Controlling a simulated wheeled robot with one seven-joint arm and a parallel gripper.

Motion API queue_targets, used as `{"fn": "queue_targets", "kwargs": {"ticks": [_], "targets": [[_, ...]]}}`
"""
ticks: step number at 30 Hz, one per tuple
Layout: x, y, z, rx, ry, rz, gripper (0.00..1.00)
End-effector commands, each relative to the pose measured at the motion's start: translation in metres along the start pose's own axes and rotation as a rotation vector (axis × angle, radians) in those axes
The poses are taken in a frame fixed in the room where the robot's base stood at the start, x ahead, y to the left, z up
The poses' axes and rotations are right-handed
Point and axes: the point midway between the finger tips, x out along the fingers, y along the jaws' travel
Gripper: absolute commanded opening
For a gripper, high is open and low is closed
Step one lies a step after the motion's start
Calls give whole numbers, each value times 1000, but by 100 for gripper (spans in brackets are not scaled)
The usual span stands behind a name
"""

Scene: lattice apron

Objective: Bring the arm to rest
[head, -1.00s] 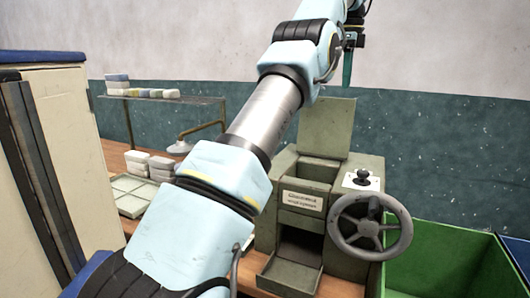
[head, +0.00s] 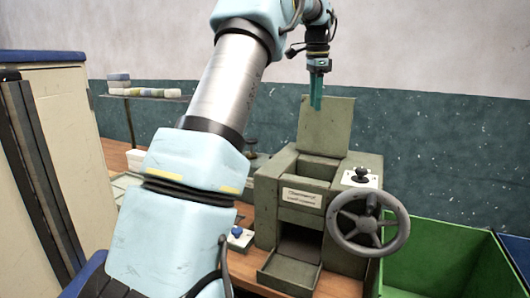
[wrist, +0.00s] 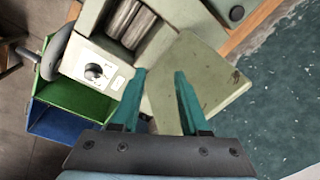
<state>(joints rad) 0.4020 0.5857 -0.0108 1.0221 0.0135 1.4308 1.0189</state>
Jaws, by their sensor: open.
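My gripper (head: 316,90) hangs from my light-blue arm in the head view, its teal fingers pointing down beside the raised lid of a grey-green machine (head: 277,207). In the wrist view my gripper (wrist: 160,88) shows its two teal fingers apart with nothing between them. The machine's flat lid (wrist: 205,75) lies beyond the fingers there, and the machine's rollers (wrist: 130,25) show in its open top. I cannot tell how far the fingertips are from the lid.
A handwheel (head: 368,223) and a black knob (head: 362,174) are on the machine's right side. A green bin (head: 440,268) stands at the right. A shelf with small blocks (head: 145,92) is at the left, and a cream cabinet (head: 75,150) stands nearest left.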

Motion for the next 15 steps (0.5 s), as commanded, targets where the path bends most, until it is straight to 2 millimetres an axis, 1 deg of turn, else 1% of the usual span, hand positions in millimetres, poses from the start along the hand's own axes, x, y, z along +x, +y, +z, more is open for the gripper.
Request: {"fn": "queue_targets", "kwargs": {"ticks": [1,5,6,8,9,11,12,14,15], "targets": [[10,4,18,-77,-1,-3,45],[37,18,58,-278,9,-22,45],[46,25,71,-340,12,-28,45],[59,36,90,-433,17,-36,45],[68,46,103,-494,20,-41,45],[81,61,123,-588,27,-50,45],[90,73,136,-649,31,-54,45],[102,92,156,-743,38,-62,45],[111,105,168,-804,43,-67,45]]}}
